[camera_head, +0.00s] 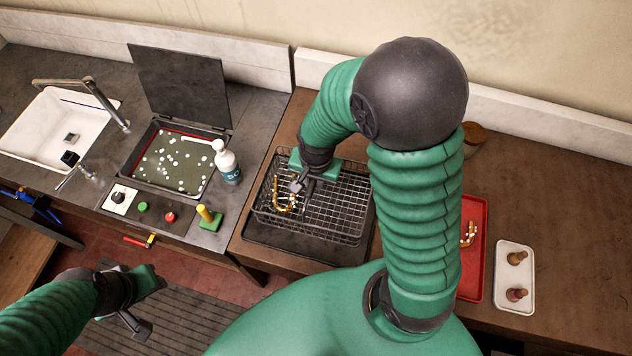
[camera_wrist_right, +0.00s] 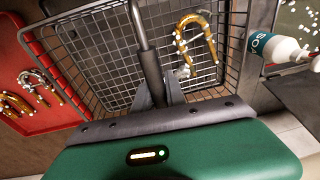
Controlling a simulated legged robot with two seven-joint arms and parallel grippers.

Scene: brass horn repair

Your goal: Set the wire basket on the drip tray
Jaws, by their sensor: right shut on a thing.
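The wire basket (camera_head: 345,210) is a dark open mesh box with a curved brass tube (camera_head: 286,204) inside. The dark drip tray (camera_head: 285,243) lies on the brown worktop beneath it, and its front part shows. The basket is over the tray and looks level. I cannot tell whether it touches. My right gripper (camera_head: 300,184) is shut on the wire basket. In the right wrist view, the basket (camera_wrist_right: 105,50) lies in front of the jaws (camera_wrist_right: 165,95), with the brass tube (camera_wrist_right: 195,45) inside. My left gripper (camera_head: 135,308) is empty over the floor; its opening is unclear.
A red tray (camera_head: 473,285) with brass parts and a white tray (camera_head: 515,290) with two small pieces lie right of my right arm. A white bottle (camera_head: 227,162) and an open-lidded tank (camera_head: 175,160) stand left of the basket. A sink (camera_head: 55,130) is further left.

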